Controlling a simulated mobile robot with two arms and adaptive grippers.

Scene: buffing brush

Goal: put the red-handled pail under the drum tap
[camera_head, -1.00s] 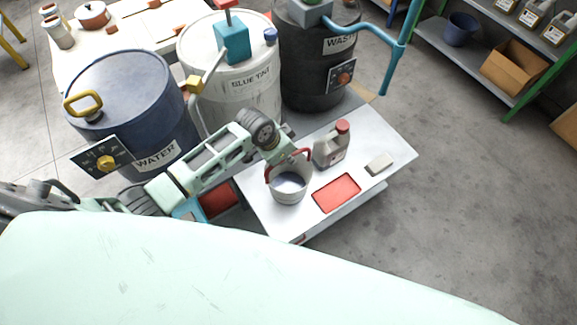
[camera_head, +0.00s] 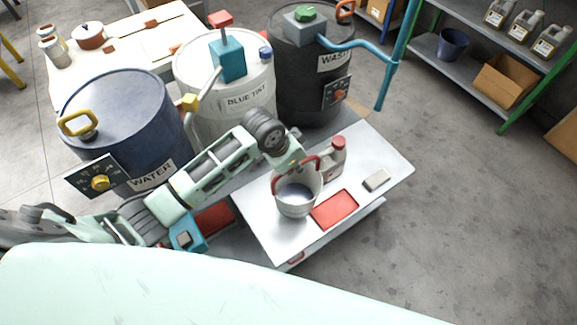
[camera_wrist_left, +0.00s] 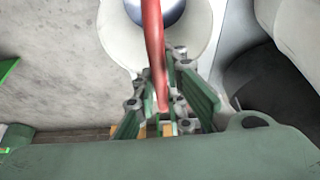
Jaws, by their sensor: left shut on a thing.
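The white pail (camera_head: 297,202) with a raised red handle (camera_head: 312,166) is over the light metal table (camera_head: 262,222), left of a red square mat (camera_head: 335,209). I cannot tell whether its base touches the table. My left gripper (camera_head: 297,165) is shut on the red handle from above. In the left wrist view the handle (camera_wrist_left: 153,45) runs between the fingers (camera_wrist_left: 163,108), with the pail (camera_wrist_left: 198,35) beyond, bluish inside. Three drums stand behind: blue WATER (camera_head: 125,105), white BLUE TINT (camera_head: 240,105) and dark WASTE (camera_head: 305,75). My right gripper is out of view.
A grey bottle with a red cap (camera_head: 335,155) stands close behind the pail. A blue box (camera_head: 187,236) and a red tray (camera_head: 213,218) are left of the table. Floor on the right is clear.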

